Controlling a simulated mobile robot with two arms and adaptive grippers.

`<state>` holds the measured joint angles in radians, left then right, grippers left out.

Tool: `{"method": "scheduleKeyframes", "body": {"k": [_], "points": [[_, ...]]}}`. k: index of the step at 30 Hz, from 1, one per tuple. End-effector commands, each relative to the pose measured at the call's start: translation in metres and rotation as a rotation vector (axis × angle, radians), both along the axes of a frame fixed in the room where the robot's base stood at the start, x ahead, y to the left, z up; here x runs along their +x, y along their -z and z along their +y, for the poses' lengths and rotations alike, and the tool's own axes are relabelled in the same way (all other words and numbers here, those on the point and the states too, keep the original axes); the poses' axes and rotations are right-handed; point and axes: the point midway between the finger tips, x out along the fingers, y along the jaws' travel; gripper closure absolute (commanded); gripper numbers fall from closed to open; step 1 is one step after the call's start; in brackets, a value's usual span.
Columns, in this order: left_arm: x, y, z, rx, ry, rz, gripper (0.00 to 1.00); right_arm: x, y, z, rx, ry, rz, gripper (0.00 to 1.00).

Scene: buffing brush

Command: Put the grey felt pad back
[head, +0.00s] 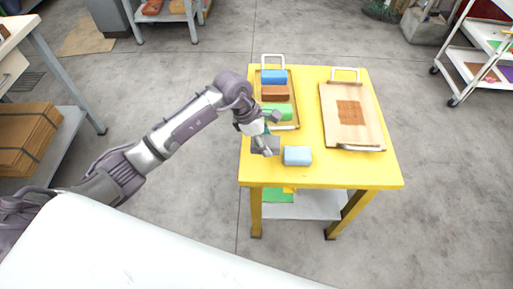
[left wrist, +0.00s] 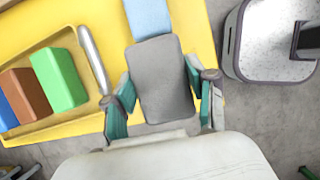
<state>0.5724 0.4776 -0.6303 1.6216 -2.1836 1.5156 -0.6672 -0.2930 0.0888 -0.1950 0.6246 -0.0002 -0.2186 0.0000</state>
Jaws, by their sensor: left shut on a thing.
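The grey felt pad (head: 265,145) is a grey block at the near left edge of the yellow table. My left gripper (head: 262,134) is shut on it. In the left wrist view the pad (left wrist: 160,80) sits between the two teal-padded fingers (left wrist: 162,105). I cannot tell whether the pad touches the table. A light blue block (head: 297,156) lies just right of the pad and shows beyond it in the left wrist view (left wrist: 148,18). My right gripper is not in view.
On the yellow table (head: 350,172), a tray (head: 286,127) holds a blue block (head: 273,77), a brown block (head: 275,93) and a green block (head: 279,111). A wooden board (head: 338,128) with a brown square (head: 349,112) lies at right. The front right tabletop is clear.

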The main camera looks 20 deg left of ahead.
Motion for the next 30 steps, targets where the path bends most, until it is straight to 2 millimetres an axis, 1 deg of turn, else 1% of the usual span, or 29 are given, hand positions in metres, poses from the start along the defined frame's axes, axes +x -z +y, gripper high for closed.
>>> {"method": "scheduleKeyframes", "body": {"k": [1, 5, 8, 16, 23, 27, 28, 30], "points": [[-0.003, 0.004, 0.007, -0.002, -0.002, 0.002, 0.72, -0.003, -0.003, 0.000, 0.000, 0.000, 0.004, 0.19], [-0.006, 0.011, 0.018, -0.001, -0.001, -0.001, 0.72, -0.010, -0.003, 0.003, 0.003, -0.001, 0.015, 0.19], [-0.007, 0.016, 0.020, -0.001, 0.001, -0.001, 0.72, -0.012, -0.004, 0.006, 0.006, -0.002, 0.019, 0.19], [-0.007, 0.050, 0.019, -0.003, -0.001, 0.001, 0.72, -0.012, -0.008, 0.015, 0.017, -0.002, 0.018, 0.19], [-0.006, 0.053, 0.019, 0.000, 0.000, -0.002, 0.72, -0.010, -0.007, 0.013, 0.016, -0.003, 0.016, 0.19], [-0.006, 0.057, 0.020, 0.000, 0.000, -0.002, 0.72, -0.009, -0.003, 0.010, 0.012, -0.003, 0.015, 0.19], [-0.006, 0.055, 0.019, -0.001, 0.000, -0.003, 0.39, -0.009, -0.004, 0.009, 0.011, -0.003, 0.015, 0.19], [-0.006, 0.055, 0.019, -0.002, 0.001, -0.002, 0.27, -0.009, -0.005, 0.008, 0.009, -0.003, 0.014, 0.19]]}}
